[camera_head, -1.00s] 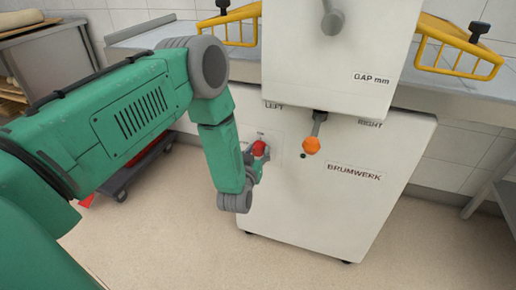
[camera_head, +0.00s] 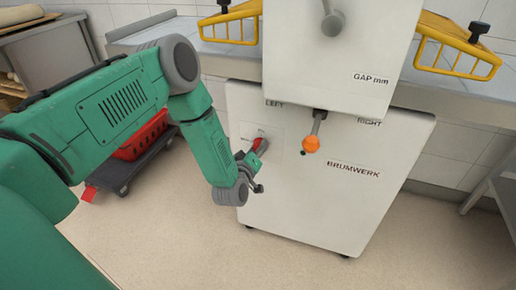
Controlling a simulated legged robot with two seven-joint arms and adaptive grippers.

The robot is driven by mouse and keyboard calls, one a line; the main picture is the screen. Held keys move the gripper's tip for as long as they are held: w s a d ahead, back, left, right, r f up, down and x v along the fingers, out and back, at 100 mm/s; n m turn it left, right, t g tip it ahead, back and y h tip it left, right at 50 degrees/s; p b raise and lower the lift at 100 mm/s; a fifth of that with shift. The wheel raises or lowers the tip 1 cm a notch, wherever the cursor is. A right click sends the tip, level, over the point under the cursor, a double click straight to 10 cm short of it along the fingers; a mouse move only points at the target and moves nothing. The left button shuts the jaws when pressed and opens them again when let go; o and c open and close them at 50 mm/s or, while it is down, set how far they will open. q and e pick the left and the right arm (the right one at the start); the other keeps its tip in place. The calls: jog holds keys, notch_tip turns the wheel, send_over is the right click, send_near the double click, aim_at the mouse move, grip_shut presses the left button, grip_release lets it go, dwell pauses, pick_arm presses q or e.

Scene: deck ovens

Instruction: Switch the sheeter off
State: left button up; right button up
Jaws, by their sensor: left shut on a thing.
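The sheeter (camera_head: 330,190) is a white cabinet with the name BRUMWERK on its front. Its red switch knob (camera_head: 259,144) is on the left part of the front, partly hidden by my gripper. My left gripper (camera_head: 252,157) is shut on the red knob, its wrist tilted and lower left of it. An orange-balled lever (camera_head: 311,144) hangs below the upper housing, between the labels LEFT and RIGHT. My right gripper is not in view.
Yellow wire guards (camera_head: 455,48) stand over the grey tables on both sides. A red crate (camera_head: 143,138) on a dark dolly (camera_head: 125,172) stands on the floor behind my left arm. The floor in front of the sheeter is clear.

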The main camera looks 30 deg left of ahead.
pick_arm(q)
jog(key=shift+d+f, duration=0.1)
jog(key=shift+f, duration=0.1)
dwell(0.3)
jog(key=o, duration=1.1)
jog(key=shift+o, duration=0.2)
jog(key=shift+w, duration=0.1)
jog(key=v, duration=1.2)
